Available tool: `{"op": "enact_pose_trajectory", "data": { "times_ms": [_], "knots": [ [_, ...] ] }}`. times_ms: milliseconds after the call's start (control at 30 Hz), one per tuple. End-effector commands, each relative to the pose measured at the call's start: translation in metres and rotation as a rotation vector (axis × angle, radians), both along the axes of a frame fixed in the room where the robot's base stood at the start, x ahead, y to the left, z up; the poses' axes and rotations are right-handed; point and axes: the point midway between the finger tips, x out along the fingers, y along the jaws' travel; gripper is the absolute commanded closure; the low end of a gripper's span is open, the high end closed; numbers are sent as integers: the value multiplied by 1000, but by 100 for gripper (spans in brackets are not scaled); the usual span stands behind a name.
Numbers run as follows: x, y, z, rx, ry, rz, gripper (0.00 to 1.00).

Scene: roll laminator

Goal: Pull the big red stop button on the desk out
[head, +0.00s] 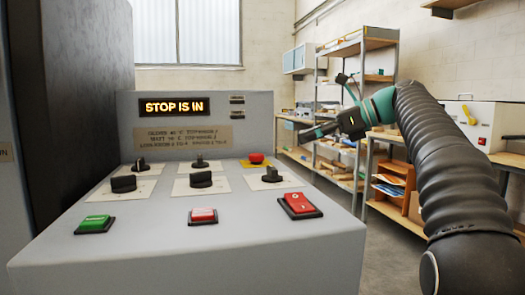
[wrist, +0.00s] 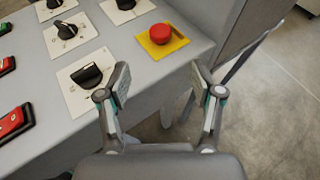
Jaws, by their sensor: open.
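The big red stop button (head: 256,158) sits on a yellow plate at the back right of the sloped grey desk (head: 150,245). The display (head: 171,106) above the desk reads "STOP IS IN". My gripper (head: 305,134) is to the right of the button and above the desk's right edge in the head view.
Several black rotary knobs (head: 201,180) on pale plates stand near the button. A green button (head: 94,224), a red button (head: 203,216) and a red rocker switch (head: 299,205) line the desk's front. A dark block rises at left. Shelves (head: 365,45) stand behind my arm.

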Motion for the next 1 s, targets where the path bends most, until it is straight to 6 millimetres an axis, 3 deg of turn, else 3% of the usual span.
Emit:
{"op": "enact_pose_trajectory", "data": {
  "times_ms": [167,700,1000],
  "knots": [
    [6,18,-9,-1,2,-2,34],
    [32,102,-45,-1,1,1,34],
    [37,117,-51,-1,0,-1,34]
  ]
}}
